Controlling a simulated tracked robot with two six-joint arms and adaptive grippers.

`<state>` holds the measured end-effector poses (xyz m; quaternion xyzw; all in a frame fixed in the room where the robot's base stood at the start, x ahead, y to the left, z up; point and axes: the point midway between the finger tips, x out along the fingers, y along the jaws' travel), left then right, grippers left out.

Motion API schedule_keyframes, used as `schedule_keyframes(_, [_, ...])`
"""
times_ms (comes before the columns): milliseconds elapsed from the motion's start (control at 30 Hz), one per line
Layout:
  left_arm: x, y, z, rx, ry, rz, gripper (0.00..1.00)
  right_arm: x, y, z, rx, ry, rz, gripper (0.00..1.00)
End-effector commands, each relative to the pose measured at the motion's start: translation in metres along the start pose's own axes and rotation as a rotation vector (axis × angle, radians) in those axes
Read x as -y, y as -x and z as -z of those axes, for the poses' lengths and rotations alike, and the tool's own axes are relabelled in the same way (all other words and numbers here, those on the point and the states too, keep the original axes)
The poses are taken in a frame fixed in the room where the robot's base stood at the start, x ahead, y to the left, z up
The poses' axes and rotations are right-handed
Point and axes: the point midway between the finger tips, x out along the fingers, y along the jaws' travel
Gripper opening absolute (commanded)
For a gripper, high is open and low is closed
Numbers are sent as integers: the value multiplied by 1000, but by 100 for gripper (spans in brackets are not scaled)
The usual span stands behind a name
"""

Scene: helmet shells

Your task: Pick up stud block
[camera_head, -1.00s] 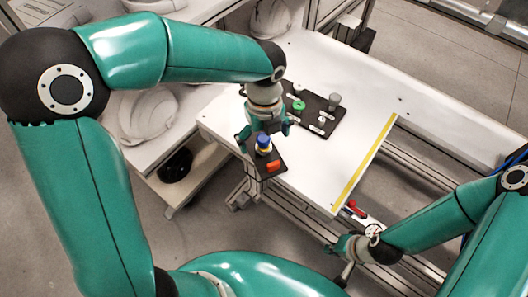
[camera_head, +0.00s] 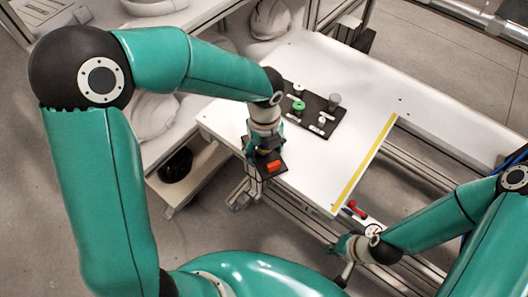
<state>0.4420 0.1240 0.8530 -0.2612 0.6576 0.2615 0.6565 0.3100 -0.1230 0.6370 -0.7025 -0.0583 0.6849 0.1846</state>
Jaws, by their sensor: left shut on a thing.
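A small dark pad (camera_head: 270,175) lies at the near left corner of the white table. An orange-red block (camera_head: 274,166) sits on its near part and is plainly visible. My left gripper (camera_head: 262,153) points down over the pad, behind the orange-red block, and is shut on a blue and yellow piece, which its fingers almost wholly hide. I cannot tell whether that piece touches the pad. I cannot tell which piece is the stud block. My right gripper (camera_head: 342,250) is low at the table's near edge, away from the pad; its fingers are too small to read.
A dark board (camera_head: 314,116) with a green ring (camera_head: 298,107), a grey cup-like piece (camera_head: 334,101) and small white parts lies farther back on the white table (camera_head: 385,90). A yellow strip (camera_head: 366,160) crosses the table. White helmet shells (camera_head: 268,18) stand on shelves at left.

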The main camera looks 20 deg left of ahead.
Motion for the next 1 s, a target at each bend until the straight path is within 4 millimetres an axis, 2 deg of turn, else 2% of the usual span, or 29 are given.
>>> schedule_keyframes(33, [0,0,0,0,0,2,43,0,0,0,0,0,0,0])
schedule_keyframes(200, [0,0,0,0,1,2,15,0,0,0,0,0,0,0])
schedule_keyframes(267, [0,0,0,0,1,2,5,0,0,0,0,0,0,0])
schedule_keyframes(300, [1,2,-1,2,1,5,3,0,0,0,0,0,0,0])
schedule_keyframes(667, [1,6,-1,3,2,5,3,0,1,0,0,0,0,0])
schedule_keyframes(867, [1,20,-1,4,4,7,3,1,2,0,0,0,0,0])
schedule_keyframes(1000, [2,40,-1,5,2,9,3,1,3,0,0,0,0,0])
